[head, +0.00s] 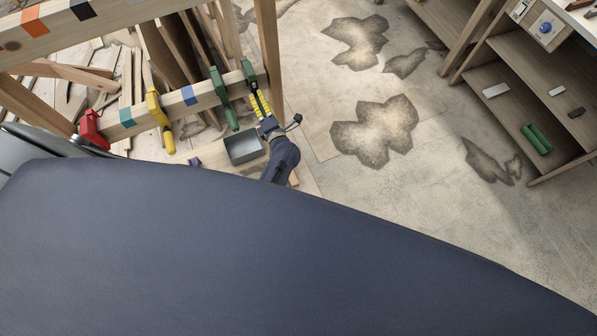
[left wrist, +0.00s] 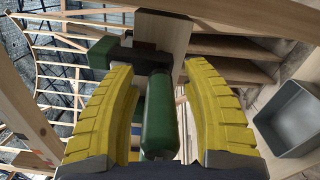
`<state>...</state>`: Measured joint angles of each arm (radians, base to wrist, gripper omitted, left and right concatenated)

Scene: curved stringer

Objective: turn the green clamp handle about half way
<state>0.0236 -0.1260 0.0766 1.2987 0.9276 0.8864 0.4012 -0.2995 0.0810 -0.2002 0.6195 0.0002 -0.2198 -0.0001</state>
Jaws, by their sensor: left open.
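A green clamp (head: 248,71) sits on the right end of the wooden beam in the head view. In the left wrist view its green handle (left wrist: 159,118) stands between my two yellow finger pads, with some gap on each side. Its green head (left wrist: 101,53) shows beyond the left finger. My left gripper (head: 261,104) is open around the handle; it also shows in the left wrist view (left wrist: 158,75). In the head view the gripper partly hides this handle. A second green clamp (head: 219,90) is left of it on the beam. My right gripper is not in view.
A yellow clamp (head: 156,108) and a red clamp (head: 91,128) are further left on the beam (head: 204,96). A grey open bin (head: 244,148) stands just below the gripper; it also shows in the left wrist view (left wrist: 299,118). A wooden post (head: 269,60) rises right of the clamp.

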